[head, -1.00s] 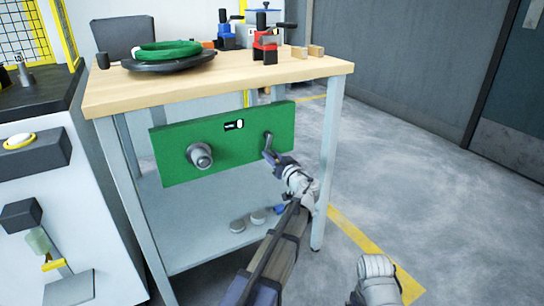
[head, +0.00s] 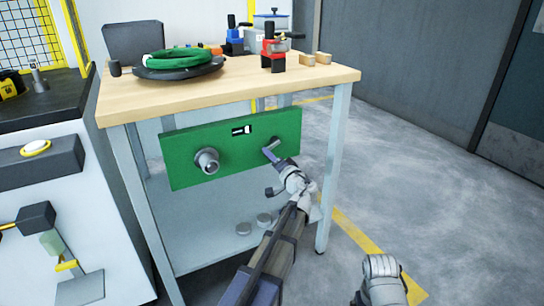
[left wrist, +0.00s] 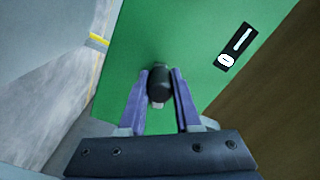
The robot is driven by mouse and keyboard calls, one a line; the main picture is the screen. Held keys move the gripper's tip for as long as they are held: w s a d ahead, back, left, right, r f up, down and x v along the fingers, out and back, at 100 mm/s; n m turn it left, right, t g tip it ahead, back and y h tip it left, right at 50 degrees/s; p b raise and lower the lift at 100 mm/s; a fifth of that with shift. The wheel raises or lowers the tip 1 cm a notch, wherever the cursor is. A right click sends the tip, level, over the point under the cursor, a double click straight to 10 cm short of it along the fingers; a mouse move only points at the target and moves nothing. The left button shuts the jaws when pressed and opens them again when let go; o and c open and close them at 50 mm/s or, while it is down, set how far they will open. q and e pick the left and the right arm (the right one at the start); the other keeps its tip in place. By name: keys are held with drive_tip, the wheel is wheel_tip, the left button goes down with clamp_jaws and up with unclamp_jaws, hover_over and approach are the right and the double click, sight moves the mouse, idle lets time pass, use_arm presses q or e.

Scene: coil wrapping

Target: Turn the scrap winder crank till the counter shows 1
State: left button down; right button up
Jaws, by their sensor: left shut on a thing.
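The scrap winder's green panel (head: 185,160) hangs below the front of the wooden bench top. A grey round spool hub (head: 207,161) sticks out from its left part. The crank (head: 275,144) is at the panel's right side, partly hidden by my left gripper (head: 268,152). In the left wrist view, the crank's dark round grip (left wrist: 159,84) lies between the two purple fingers of my left gripper (left wrist: 160,80), which is shut on it. The small black counter (head: 241,130) shows above; in the left wrist view the counter (left wrist: 228,59) appears to read 0. My right gripper's fingers are out of frame.
A green coil (head: 172,54) lies on a black round plate on the bench top (head: 225,88). A red clamp-like tool (head: 273,55) and small wooden blocks (head: 315,58) stand to its right. Small round discs (head: 263,220) lie on the lower shelf. A bench leg (head: 334,170) stands right of the crank.

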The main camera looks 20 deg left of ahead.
sight(269, 147)
use_arm(q)
drive_tip(key=r+m, duration=0.1)
drive_tip(key=m, duration=0.1)
drive_tip(key=r+m+p, duration=0.1)
drive_tip(key=shift+s+a+m+p, duration=0.1)
drive_tip(key=shift+s+m+p, duration=0.05)
drive_tip(key=shift+m+p, duration=0.2)
drive_tip(key=m, duration=0.2)
drive_tip(key=r+m+p, duration=0.1)
drive_tip(key=shift+r+m, duration=0.25)
drive_tip(key=shift+m, duration=0.1)
drive_tip(key=m, duration=0.1)
drive_tip(key=r+m+p, duration=0.1)
drive_tip(key=m, duration=0.1)
drive_tip(key=shift+w+d+r+p, duration=0.15)
drive_tip(key=shift+w+d+p, duration=0.1)
drive_tip(key=shift+w+p, duration=0.1)
drive_tip(key=shift+w+d+r+m+p, duration=0.15)
drive_tip(key=shift+r+m+p, duration=0.1)
drive_tip(key=shift+m, duration=0.5)
drive_tip(key=shift+w+d+r+m+p, duration=0.1)
drive_tip(key=shift+r+m+p, duration=0.1)
drive_tip(key=shift+m, duration=0.55)
drive_tip(key=c, duration=0.6)
unclamp_jaws()
